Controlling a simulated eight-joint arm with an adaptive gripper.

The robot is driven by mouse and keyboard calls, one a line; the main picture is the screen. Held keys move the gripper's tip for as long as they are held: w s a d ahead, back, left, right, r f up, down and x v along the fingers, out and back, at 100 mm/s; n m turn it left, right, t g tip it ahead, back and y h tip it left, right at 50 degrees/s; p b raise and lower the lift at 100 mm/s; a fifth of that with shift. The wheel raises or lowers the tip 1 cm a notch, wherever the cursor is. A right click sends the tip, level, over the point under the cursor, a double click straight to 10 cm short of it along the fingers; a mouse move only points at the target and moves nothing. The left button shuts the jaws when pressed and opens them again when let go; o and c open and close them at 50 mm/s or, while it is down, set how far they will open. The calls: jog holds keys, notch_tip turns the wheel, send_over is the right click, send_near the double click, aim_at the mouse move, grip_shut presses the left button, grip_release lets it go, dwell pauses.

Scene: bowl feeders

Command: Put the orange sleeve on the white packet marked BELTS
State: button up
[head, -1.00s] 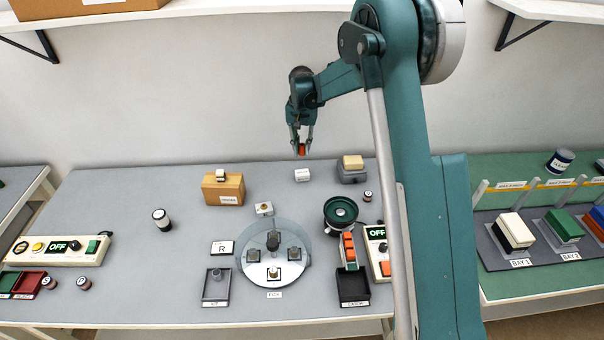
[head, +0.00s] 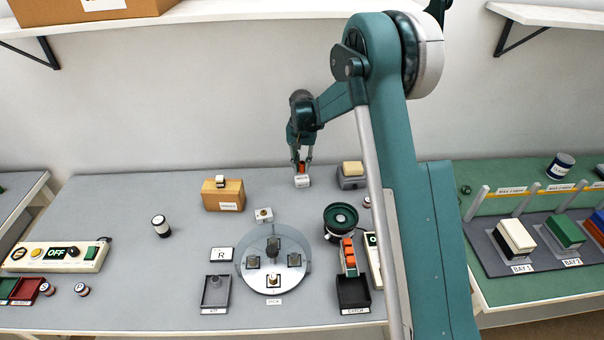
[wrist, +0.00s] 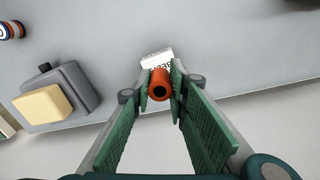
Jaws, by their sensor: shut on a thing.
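My gripper (head: 301,168) is shut on the orange sleeve (wrist: 160,84), a short tube with a dark bore facing the wrist camera. In the head view the sleeve (head: 301,168) shows between the fingertips, right above the white packet (head: 302,181). The packet also shows in the wrist view (wrist: 155,58), just beyond the sleeve, with the end of its BELTS lettering partly hidden. The sleeve appears at or just over the packet's top; I cannot tell whether they touch.
A grey block with a cream top (head: 352,172) stands just right of the packet. A tan box (head: 223,194) is to the left. In front are a round dial plate (head: 274,283), a green bowl feeder (head: 341,216) and a chute of orange sleeves (head: 348,254). The table around the packet is clear.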

aim_at(302, 172)
dwell(0.3)
jog(key=shift+f, duration=1.85)
jog(key=shift+f, duration=0.15)
jog(key=o, duration=0.6)
jog(key=shift+o, duration=0.4)
notch_tip(302, 172, up, 12)
jog(key=shift+r, duration=0.15)
jog(key=shift+r, duration=0.1)
